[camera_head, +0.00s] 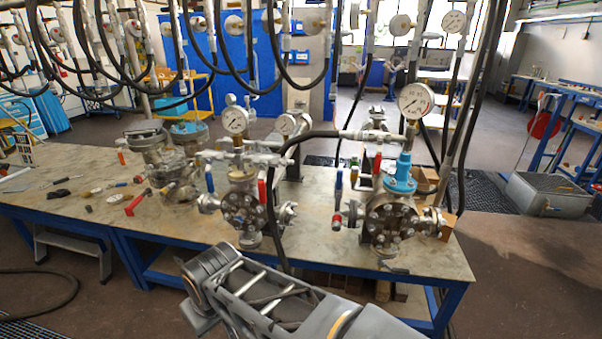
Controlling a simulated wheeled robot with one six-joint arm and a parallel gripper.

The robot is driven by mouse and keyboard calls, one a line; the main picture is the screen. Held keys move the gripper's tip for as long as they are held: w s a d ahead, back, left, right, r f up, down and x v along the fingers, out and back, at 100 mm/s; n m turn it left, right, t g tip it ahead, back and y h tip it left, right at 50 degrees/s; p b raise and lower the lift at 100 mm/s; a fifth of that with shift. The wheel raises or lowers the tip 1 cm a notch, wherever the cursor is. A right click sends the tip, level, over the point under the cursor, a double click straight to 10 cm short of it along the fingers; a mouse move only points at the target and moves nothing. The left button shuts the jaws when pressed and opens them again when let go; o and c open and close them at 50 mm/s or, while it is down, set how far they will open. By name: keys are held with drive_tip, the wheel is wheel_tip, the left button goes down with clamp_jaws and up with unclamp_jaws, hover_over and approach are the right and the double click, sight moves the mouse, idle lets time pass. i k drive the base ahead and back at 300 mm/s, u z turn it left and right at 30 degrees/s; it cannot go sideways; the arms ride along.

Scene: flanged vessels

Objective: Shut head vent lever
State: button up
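Two flanged vessels stand upright on the workbench, a left one (243,207) and a right one (391,217) with a blue top fitting (400,174). The left vessel has an upright red lever (262,192) on its right and an upright blue lever (209,179) on its left. The right vessel has an upright red lever (377,164) near its top, an upright blue lever (339,180) and a red-ended fitting (337,218) on its left. No label shows which is the head vent lever. My grey arm crosses the bottom foreground, in front of the bench. My gripper's fingers are not visible.
The workbench (100,222) holds loose tools and more flanged fittings (172,165) at left. Black hoses (271,200) hang from above, one running down between the vessels. Pressure gauges (416,101) rise above both vessels. A metal basin (548,194) stands at right.

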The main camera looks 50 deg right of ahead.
sight(340, 172)
drive_tip(key=i, duration=0.25)
drive_tip(key=z, duration=1.05)
